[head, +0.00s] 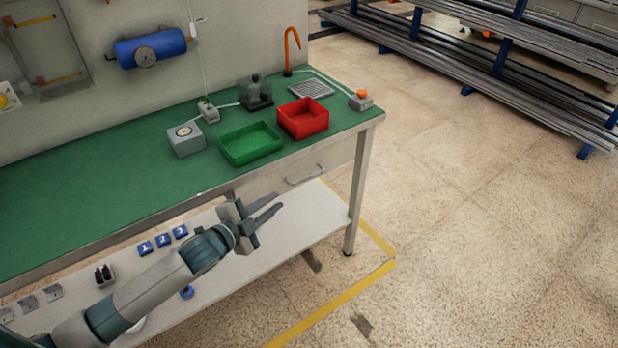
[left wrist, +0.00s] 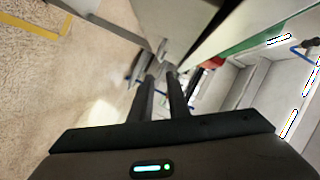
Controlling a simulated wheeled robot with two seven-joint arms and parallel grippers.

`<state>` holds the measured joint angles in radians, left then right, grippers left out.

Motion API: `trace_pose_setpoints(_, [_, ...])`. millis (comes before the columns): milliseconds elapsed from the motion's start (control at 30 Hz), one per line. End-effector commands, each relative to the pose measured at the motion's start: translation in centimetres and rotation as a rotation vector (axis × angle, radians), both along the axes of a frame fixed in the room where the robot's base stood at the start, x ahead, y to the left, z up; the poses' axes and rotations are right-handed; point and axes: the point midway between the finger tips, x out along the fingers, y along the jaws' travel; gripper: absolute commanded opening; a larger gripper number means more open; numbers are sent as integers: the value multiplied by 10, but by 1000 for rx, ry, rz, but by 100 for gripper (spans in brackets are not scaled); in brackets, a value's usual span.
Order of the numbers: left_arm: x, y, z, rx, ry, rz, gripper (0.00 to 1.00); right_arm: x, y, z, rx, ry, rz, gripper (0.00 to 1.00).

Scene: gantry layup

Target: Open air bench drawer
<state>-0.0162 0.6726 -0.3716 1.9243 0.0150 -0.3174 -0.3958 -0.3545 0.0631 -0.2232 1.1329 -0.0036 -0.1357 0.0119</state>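The air bench drawer (head: 275,183) is a pale front panel under the right part of the green bench top (head: 90,190). It looks shut, flush under the top. Its grey bar handle (head: 305,175) is on the front, in clear view. My left gripper (head: 280,202) is in front of the drawer, left of the handle and lower in the picture. Its two fingers are apart with nothing between them. In the left wrist view the fingers (left wrist: 160,76) point towards the bench's pale front, with a narrow gap between them. My right gripper is not in view.
On the bench top stand a green bin (head: 250,143), a red bin (head: 303,118) and a grey gauge box (head: 186,139). A white lower shelf (head: 290,225) runs beneath my left gripper. A bench leg (head: 357,190) stands right of the drawer. The floor (head: 480,220) to the right is clear.

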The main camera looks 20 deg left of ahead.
Motion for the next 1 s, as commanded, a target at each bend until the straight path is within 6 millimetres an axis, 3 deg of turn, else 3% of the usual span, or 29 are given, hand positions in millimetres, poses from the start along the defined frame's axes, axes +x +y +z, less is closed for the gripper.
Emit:
trace_pose_setpoints(367, [2, 0, -1, -2, 1, 1, 15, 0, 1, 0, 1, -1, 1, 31])
trace_pose_setpoints(567, [13, -4, -3, -3, 1, 2, 15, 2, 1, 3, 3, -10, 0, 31])
trace_pose_setpoints(1000, [74, -24, -16, -3, 0, 3, 15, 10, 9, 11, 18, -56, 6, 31])
